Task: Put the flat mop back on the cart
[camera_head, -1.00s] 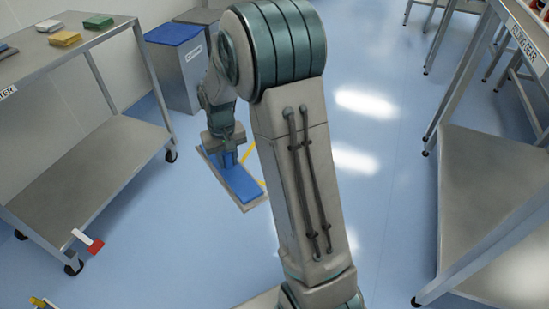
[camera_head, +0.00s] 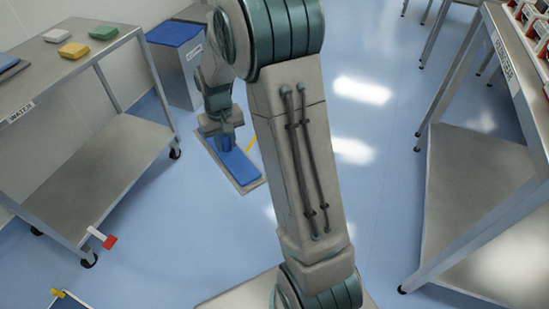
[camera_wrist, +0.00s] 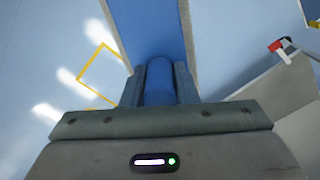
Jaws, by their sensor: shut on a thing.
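The flat mop (camera_head: 243,171) is a long flat plate, blue on top with a grey border and a short blue post. My gripper (camera_head: 225,146) is shut on the post, and the plate extends below and ahead of it. In the wrist view, the blue post (camera_wrist: 159,82) sits between both fingers of my gripper (camera_wrist: 160,88), with the plate (camera_wrist: 148,28) beyond. Whether the plate touches the floor cannot be told. The cart appears to be the wheeled steel unit (camera_head: 85,180) at left, with a top and a lower shelf.
Yellow (camera_head: 74,50), green (camera_head: 103,32) and beige (camera_head: 57,35) blocks lie on the cart's top. A grey bin with a blue lid (camera_head: 173,34) stands behind. A red-and-white piece (camera_head: 106,240) juts from the cart's near side. Another steel table (camera_head: 470,190) is at right.

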